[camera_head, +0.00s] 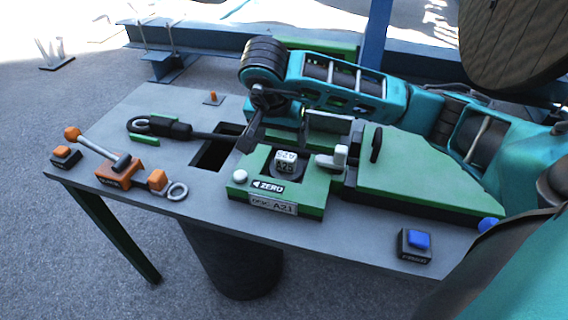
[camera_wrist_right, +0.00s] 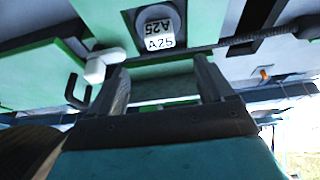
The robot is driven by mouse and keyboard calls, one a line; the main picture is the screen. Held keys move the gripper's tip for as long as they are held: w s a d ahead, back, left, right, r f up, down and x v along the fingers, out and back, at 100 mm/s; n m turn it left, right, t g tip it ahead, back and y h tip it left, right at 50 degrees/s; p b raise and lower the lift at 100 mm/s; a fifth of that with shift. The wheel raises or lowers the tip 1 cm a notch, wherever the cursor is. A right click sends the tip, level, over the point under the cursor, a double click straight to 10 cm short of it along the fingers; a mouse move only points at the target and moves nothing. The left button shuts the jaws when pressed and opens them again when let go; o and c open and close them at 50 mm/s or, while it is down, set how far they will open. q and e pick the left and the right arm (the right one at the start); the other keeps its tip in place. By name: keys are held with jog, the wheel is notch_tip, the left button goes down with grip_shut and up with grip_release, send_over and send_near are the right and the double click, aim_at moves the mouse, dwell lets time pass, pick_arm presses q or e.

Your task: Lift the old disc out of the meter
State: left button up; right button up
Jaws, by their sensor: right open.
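The meter (camera_head: 240,185) is a green box on the table with a "ZERO" label and a number plate on its front. The disc is not touched. My left gripper is out of view.
A white knob (camera_head: 340,157) stands right of the disc, beside a green housing (camera_head: 415,170). A rectangular opening (camera_head: 215,152), a dark cable with a ring, and orange lever (camera_head: 100,143) lie left. A blue button (camera_head: 417,241) is at the front right.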

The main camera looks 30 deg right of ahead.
aim_at(286, 155)
jog(key=x, duration=1)
jog(key=shift+f, duration=0.45)
jog(key=shift+c, duration=0.3)
jog(key=c, duration=1.2)
